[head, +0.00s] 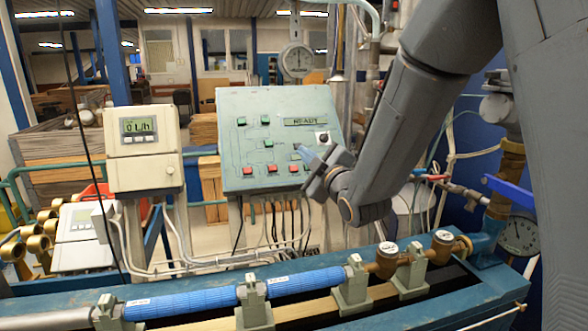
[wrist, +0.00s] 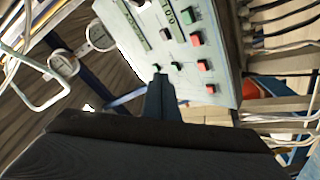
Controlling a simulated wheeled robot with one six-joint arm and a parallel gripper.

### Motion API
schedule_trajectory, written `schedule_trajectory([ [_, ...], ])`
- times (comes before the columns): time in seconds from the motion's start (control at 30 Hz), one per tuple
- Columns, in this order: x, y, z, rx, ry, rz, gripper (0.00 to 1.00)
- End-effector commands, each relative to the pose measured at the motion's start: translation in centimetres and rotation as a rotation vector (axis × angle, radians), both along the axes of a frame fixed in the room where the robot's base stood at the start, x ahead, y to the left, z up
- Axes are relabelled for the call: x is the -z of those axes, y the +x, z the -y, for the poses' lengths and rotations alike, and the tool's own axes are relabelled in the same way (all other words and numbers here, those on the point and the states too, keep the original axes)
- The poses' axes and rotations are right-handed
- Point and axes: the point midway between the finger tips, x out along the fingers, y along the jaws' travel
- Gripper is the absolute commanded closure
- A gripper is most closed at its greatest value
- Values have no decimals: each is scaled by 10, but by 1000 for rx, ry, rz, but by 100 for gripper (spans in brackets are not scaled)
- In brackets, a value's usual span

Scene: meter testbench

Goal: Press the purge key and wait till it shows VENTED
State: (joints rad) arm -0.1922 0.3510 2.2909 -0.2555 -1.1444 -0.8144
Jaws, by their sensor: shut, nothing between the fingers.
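A grey-green control panel (head: 285,100) with green and red keys stands upright in the middle of the head view. It shows turned sideways in the wrist view (wrist: 222,50). A dark label or display strip (head: 304,121) sits at its upper right; I cannot read it surely, and no VENTED is legible. I cannot tell which key is the purge key. My gripper (head: 306,160) is in front of the panel's right side and hides part of it. In the wrist view my shut, empty fingers (wrist: 160,88) point at the panel by a small green key (wrist: 156,68); contact cannot be told.
A cream meter box (head: 143,150) with a small display reading 0 L/h stands left of the panel. Blue pipes (head: 190,302) and valve fittings run along the bench below. A round gauge (head: 297,62) is behind the panel, and another (head: 517,235) is at right.

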Motion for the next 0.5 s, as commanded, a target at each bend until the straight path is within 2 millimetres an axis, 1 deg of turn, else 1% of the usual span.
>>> schedule_trajectory([
  [0.17, 12, 11, -4, -1, 0, -1, 100],
  [0.5, 43, 43, -13, 0, -1, -1, 100],
])
